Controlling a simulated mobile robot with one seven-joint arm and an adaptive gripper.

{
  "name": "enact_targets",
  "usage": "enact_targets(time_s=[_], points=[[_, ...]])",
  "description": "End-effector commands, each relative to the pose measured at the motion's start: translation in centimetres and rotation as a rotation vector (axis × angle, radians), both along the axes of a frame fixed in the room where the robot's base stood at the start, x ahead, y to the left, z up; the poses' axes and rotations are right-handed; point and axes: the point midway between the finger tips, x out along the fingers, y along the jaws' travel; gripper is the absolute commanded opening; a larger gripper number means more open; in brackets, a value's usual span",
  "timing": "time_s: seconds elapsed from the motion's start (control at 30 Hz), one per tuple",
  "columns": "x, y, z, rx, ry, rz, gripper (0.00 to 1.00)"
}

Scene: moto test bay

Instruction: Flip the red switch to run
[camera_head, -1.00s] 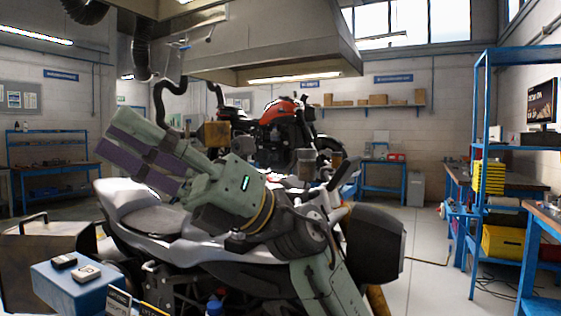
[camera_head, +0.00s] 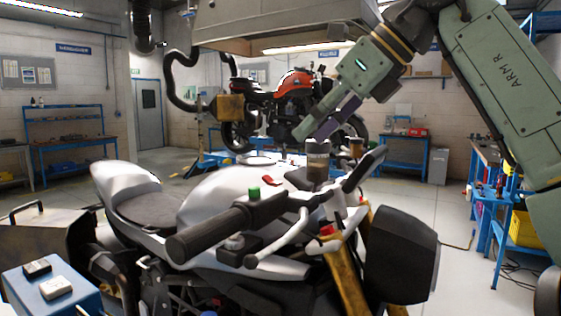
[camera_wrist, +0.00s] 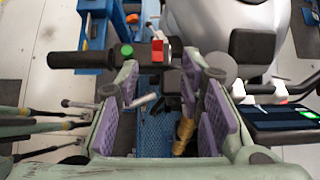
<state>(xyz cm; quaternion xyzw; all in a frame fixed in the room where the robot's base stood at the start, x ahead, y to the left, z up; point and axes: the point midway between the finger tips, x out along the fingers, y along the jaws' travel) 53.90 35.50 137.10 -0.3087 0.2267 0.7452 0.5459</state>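The red switch (camera_wrist: 157,50) sits on the black handlebar control housing, beside a round green button (camera_wrist: 126,49). A small white part adjoins it. In the head view, a small red piece (camera_head: 271,181) shows just right of the green button (camera_head: 253,193), above the grey tank. My gripper (camera_wrist: 159,78) is open, its purple-padded fingers wide apart with nothing held between them. In the wrist view the switch appears just beyond the gap between the fingertips. In the head view my gripper (camera_head: 316,128) hangs above and behind the handlebar, angled down to the left. The switch's position cannot be read.
The black handlebar grip (camera_head: 212,231) points toward the lower left. Levers and a cylindrical reservoir (camera_head: 318,160) stand close by the bars. A blue box (camera_head: 50,292) with two small items is at lower left. Another motorcycle (camera_head: 285,95) stands behind.

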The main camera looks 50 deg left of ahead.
Motion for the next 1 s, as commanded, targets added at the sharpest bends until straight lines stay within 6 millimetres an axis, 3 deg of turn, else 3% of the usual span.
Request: enact_targets(time_s=[0.6, 1.0], points=[[-2.1, 6.3, -6.6, -0.002, 0.002, 0.004, 0.35], [-2.3, 7.2, -7.6, 0.000, 0.001, 0.001, 0.35]])
